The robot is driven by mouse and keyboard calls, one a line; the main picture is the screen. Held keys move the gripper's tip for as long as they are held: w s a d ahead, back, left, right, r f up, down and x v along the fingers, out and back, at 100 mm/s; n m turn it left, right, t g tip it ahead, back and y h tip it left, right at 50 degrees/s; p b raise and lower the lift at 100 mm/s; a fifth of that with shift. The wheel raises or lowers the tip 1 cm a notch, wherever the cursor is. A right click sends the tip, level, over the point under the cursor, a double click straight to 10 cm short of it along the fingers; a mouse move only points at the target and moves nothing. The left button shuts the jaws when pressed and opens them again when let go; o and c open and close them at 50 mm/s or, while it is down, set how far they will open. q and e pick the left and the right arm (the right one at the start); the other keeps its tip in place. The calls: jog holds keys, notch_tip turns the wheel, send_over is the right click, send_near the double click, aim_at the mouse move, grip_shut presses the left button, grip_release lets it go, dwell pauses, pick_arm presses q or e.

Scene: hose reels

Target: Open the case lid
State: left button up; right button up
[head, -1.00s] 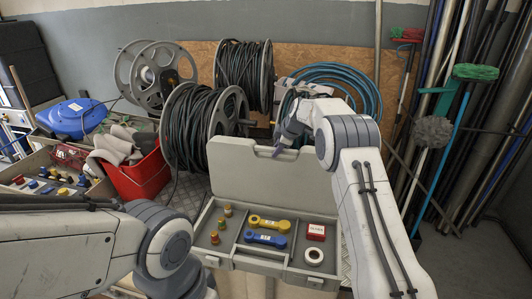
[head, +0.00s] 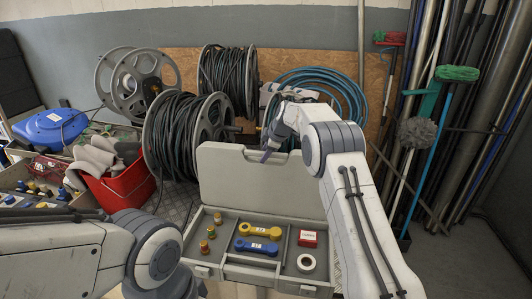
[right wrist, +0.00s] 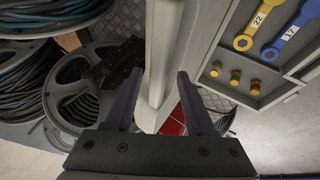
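A grey case holds its tools in a lower tray (head: 205,270). Its lid (head: 290,190) stands up, open, at the tray's back edge. My right gripper (head: 268,152) is at the notch in the lid's top edge. In the right wrist view, my right gripper's dark fingers (right wrist: 162,105) are spread apart, and the lid (right wrist: 175,50) runs between them. Gaps show beside the lid, so the fingers do not look clamped on it. My left arm comes in at the lower left; its gripper is out of view.
Cable reels (head: 183,135) stand close behind the lid. A red bin (head: 120,188) is at left. Poles lean at right.

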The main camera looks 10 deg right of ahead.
jog(key=b+v, duration=0.3)
jog(key=v, duration=0.7)
jog(key=shift+s+r, duration=0.15)
jog(key=shift+r, duration=0.05)
jog(key=s+a+f+m+g, duration=0.1)
jog(key=s+a+m+g, duration=0.1)
jog(key=s+a, duration=0.8)
jog(key=s+a+f+m+g, duration=0.1)
jog(key=s+a+g, duration=0.1)
jog(key=s+a, duration=0.8)
jog(key=s+d+f+m, duration=0.1)
jog(key=s+f, duration=0.1)
jog(key=s, duration=0.8)
jog(key=s+d+f+m+g+h, duration=0.1)
jog(key=s+d+f+m, duration=0.1)
jog(key=s, duration=0.8)
jog(key=s+d+f+m+g, duration=0.1)
jog(key=s+f, duration=0.2)
jog(key=s, duration=0.7)
jog(key=shift+d+f, duration=0.35)
